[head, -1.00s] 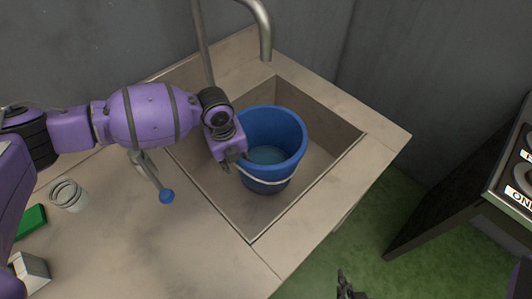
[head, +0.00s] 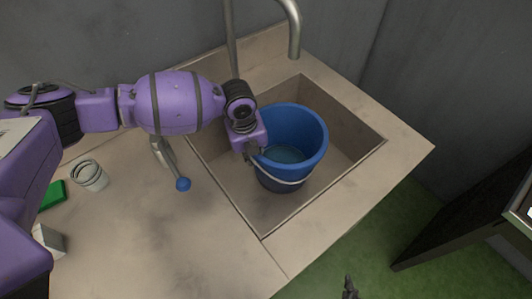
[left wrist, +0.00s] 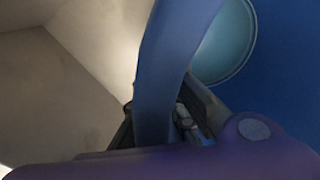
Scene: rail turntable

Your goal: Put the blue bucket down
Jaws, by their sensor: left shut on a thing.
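The blue bucket (head: 308,150) is upright inside the sink basin (head: 345,135), with a thin white handle hanging across its front. A paler blue round area shows at its bottom inside. I cannot tell whether its base touches the basin floor. My left gripper (head: 251,157) is shut on the near-left rim of the bucket. In the left wrist view the bucket wall (left wrist: 165,65) passes between the fingers. Only the tip of my right gripper (head: 349,288) shows at the bottom edge, and its jaws cannot be made out.
A metal tap (head: 293,35) arches over the back of the sink. A blue-knobbed lever (head: 183,184) stands left of the basin. A coiled spring-like thing (head: 90,175), a green block (head: 52,195) and a whitish box (head: 50,240) lie on the left counter. A dark cabinet (head: 465,220) stands at right.

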